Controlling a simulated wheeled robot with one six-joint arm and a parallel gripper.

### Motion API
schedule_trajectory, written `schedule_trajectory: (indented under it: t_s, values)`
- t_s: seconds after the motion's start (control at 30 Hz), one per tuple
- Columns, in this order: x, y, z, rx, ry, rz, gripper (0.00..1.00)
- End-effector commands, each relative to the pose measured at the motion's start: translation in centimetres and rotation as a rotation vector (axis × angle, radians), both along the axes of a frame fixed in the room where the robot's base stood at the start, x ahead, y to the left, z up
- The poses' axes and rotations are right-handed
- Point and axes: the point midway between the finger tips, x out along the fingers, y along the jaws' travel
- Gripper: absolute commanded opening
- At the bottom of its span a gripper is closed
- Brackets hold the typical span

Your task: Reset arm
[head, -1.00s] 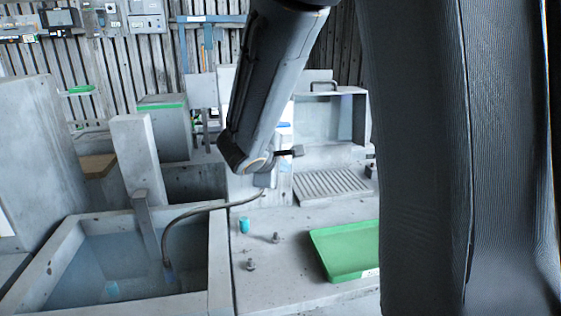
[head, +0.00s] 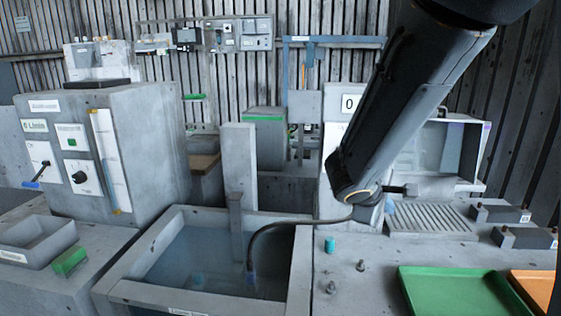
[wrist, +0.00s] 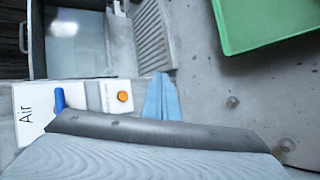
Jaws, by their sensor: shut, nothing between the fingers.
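My arm comes down from the upper right in the head view, and its wrist end hangs over the back of the grey counter (head: 345,262). My gripper (head: 370,210) is small and partly hidden there; it is shut and holds nothing. A thin curved pipe (head: 300,222) runs from the sink up to just beside it; I cannot tell whether they touch. In the wrist view a grey ridged body with a dark edge fills the bottom.
A water-filled sink (head: 125,285) is at the centre left. A control cabinet (head: 150,130) stands behind it on the left. A green tray (head: 455,292) and an orange tray (head: 535,287) lie at front right. Small pegs (head: 331,287) and a teal cylinder (head: 330,245) stand on the counter.

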Motion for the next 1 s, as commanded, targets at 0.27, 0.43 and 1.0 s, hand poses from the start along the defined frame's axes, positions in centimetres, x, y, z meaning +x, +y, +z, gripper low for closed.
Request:
schedule_trajectory:
  t_s: [0.27, 0.43, 1.0]
  values:
    - [-7.6, 0.5, -5.4, 0.243, 0.148, -0.236, 0.00]
    - [-11.6, 2.5, -8.0, 0.417, 0.210, -0.370, 0.00]
    - [-16.8, 10.6, -11.3, 0.911, 0.222, -0.703, 0.00]
